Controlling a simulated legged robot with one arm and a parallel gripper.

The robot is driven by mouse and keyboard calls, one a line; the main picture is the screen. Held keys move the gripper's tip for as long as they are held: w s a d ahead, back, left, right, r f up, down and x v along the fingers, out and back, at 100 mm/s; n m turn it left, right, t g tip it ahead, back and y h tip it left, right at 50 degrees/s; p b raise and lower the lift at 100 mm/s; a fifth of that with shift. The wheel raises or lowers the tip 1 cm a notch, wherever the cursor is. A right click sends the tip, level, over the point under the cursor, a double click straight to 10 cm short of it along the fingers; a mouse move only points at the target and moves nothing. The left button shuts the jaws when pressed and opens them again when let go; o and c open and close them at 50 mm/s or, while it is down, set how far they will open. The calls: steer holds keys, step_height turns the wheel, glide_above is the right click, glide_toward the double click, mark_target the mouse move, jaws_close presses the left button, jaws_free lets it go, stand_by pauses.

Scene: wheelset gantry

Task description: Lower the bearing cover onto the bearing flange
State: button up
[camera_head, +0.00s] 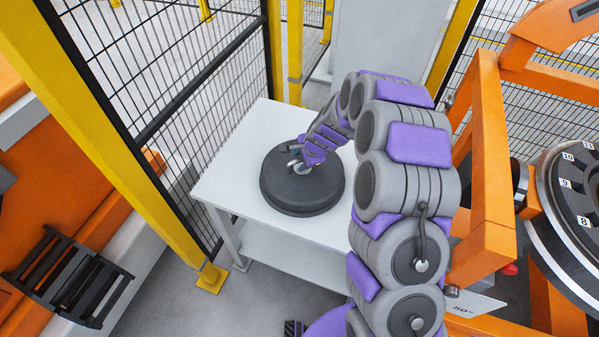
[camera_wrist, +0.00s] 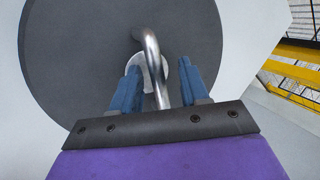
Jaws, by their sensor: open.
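The bearing cover (camera_head: 300,190) is a dark round disc lying flat on a white table. In the wrist view the dark disc (camera_wrist: 75,50) fills much of the picture, with a bent metal handle (camera_wrist: 151,50) at its middle. My gripper (camera_head: 300,166) is at the handle. In the wrist view my gripper (camera_wrist: 162,82) is open, with one blue finger on each side of the handle. I cannot tell whether a finger touches it. The bearing flange (camera_head: 578,185) appears to be the round face with numbered marks at the right edge, partly cut off.
The white table (camera_head: 225,185) has free room around the disc. An orange frame (camera_head: 490,160) stands between the table and the numbered face. A yellow post (camera_head: 110,130) and black mesh fence (camera_head: 170,60) stand at the left and behind. Black slatted steps (camera_head: 65,280) are at lower left.

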steer(key=shift+w+d+f, duration=0.15)
steer(key=shift+d+f, duration=0.1)
steer(key=shift+f, duration=0.05)
steer(key=shift+d+r, duration=0.1)
steer(key=shift+d, duration=0.3)
steer(key=shift+a, duration=0.8)
steer(key=c, duration=0.7)
jaws_close()
steer(key=shift+d, duration=0.6)
steer(key=shift+a, duration=0.15)
steer(key=shift+a, duration=0.3)
